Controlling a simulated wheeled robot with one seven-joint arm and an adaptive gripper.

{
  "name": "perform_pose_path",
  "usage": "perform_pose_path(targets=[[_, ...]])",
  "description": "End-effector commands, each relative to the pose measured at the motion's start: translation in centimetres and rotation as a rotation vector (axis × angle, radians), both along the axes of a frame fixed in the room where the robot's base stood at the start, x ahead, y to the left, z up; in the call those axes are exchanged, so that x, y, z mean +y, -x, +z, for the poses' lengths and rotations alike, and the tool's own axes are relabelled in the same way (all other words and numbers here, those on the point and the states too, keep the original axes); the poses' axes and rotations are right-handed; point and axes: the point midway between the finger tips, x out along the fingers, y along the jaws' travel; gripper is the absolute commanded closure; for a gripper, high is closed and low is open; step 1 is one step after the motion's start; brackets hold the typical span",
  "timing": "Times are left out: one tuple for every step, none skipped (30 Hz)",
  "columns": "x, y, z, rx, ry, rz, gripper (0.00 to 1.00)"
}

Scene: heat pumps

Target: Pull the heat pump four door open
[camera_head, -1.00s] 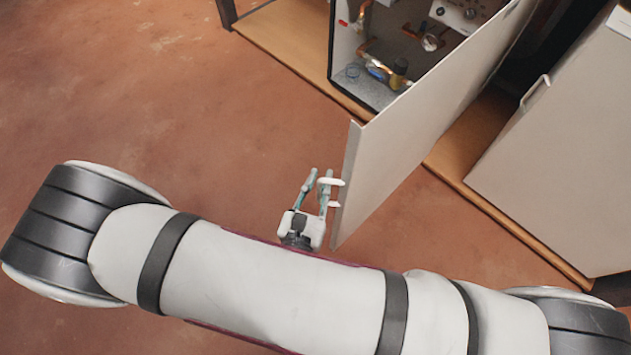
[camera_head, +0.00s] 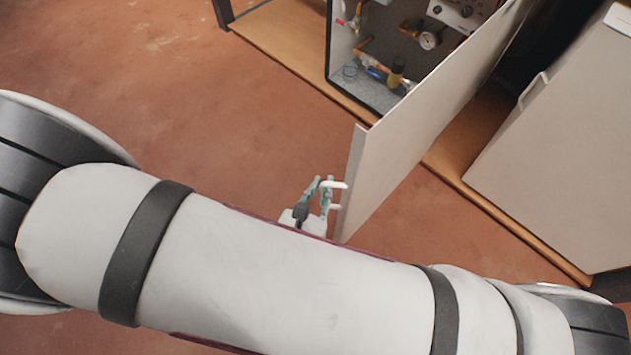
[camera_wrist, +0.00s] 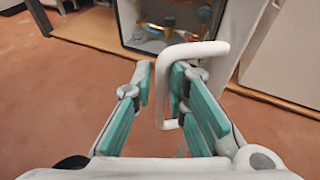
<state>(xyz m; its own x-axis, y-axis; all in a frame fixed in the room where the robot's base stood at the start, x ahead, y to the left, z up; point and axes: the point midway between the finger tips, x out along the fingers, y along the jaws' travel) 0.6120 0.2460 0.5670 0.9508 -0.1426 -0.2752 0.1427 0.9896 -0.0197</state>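The heat pump door (camera_head: 425,130) is a pale grey panel, swung well out from its cabinet in the head view. Its white handle (camera_head: 334,184) is on the face toward my gripper (camera_head: 320,185), near the free edge. In the wrist view, the handle (camera_wrist: 195,50) is a rounded loop. Its long bar stands between the two teal-padded fingers of my gripper (camera_wrist: 161,82), and the right finger reaches inside the loop. The fingers are apart, with a visible gap between the bar and the left finger.
The open cabinet (camera_head: 347,75) shows copper pipes, a gauge (camera_head: 429,41) and valves inside. Another closed pale cabinet (camera_head: 570,150) with a handle stands at the right. Both stand on a wooden platform (camera_head: 275,50). The reddish floor (camera_head: 170,110) at left is clear.

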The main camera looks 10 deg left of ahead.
Motion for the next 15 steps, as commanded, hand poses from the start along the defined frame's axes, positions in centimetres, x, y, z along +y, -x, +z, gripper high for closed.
perform_pose_path(targets=[[1.4, -1.7, 8.1, -0.289, 0.015, 0.072, 0.83], [1.4, -1.8, 8.4, -0.289, 0.015, 0.071, 0.83], [1.4, -1.8, 8.7, -0.289, 0.015, 0.071, 0.83], [1.4, -1.8, 9.0, -0.289, 0.016, 0.071, 0.83], [1.4, -1.8, 9.2, -0.290, 0.017, 0.071, 0.83], [1.4, -1.8, 9.4, -0.289, 0.017, 0.070, 0.83], [1.3, -1.8, 9.5, -0.289, 0.018, 0.071, 0.83], [1.3, -1.8, 9.6, -0.289, 0.018, 0.071, 0.83], [1.3, -1.8, 9.7, -0.290, 0.018, 0.071, 0.83], [1.3, -1.8, 9.7, -0.290, 0.019, 0.071, 0.83], [1.3, -1.8, 9.7, -0.290, 0.019, 0.071, 0.83], [1.3, -1.8, 9.7, -0.289, 0.019, 0.071, 0.83], [1.3, -1.8, 9.7, -0.289, 0.019, 0.071, 0.83], [1.3, -1.8, 9.7, -0.289, 0.019, 0.071, 0.83], [1.3, -1.8, 9.7, -0.289, 0.019, 0.071, 0.83]])
